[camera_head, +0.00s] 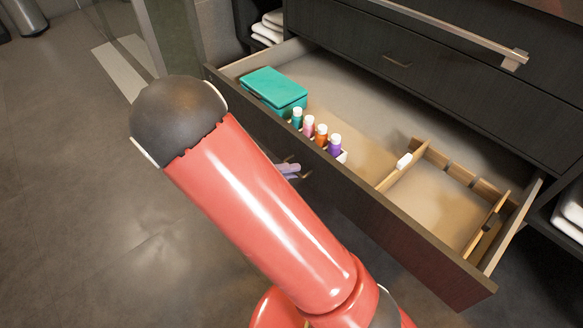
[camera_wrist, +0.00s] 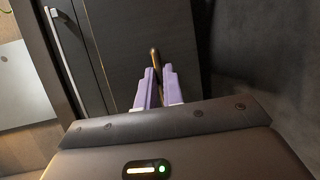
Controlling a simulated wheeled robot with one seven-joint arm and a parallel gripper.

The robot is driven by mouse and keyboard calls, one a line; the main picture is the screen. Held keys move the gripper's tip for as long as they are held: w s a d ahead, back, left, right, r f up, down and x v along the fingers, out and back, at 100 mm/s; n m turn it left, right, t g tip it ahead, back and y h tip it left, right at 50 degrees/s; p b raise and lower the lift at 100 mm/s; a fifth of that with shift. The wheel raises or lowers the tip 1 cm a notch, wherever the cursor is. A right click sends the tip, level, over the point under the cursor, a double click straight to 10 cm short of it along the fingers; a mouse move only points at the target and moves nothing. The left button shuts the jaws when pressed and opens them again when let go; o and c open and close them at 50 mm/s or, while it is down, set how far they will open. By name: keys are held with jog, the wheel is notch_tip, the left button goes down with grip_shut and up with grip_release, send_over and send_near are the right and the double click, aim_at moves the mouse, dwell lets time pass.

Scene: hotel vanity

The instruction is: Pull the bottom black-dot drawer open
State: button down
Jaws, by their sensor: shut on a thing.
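The lowest dark drawer in view (camera_head: 400,218) stands well open, its inside showing in the head view. I cannot make out a black dot on it. My gripper (camera_head: 289,169) is at the outer face of its front panel, partly hidden by my red arm. In the wrist view my gripper's purple fingers (camera_wrist: 154,80) are shut on the brass drawer handle (camera_wrist: 154,57), which stands out from the dark front panel (camera_wrist: 130,32).
The drawer holds a teal box (camera_head: 273,87), several small bottles (camera_head: 309,128) and a wooden divider (camera_head: 402,167) with a white item. A closed drawer (camera_head: 350,45) and a long metal bar (camera_head: 450,27) are above. Folded towels (camera_head: 269,27) lie beyond. Open floor (camera_head: 80,220) is left.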

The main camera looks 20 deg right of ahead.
jog(key=c, duration=1.5)
grip_release()
jog(key=a, duration=0.2)
jog(key=a+r, duration=0.1)
jog(key=a, duration=0.4)
jog(key=shift+a+r+p, duration=0.2)
jog(key=shift+a+p, duration=0.1)
jog(key=shift+a, duration=0.05)
jog(key=shift+d+r, duration=0.1)
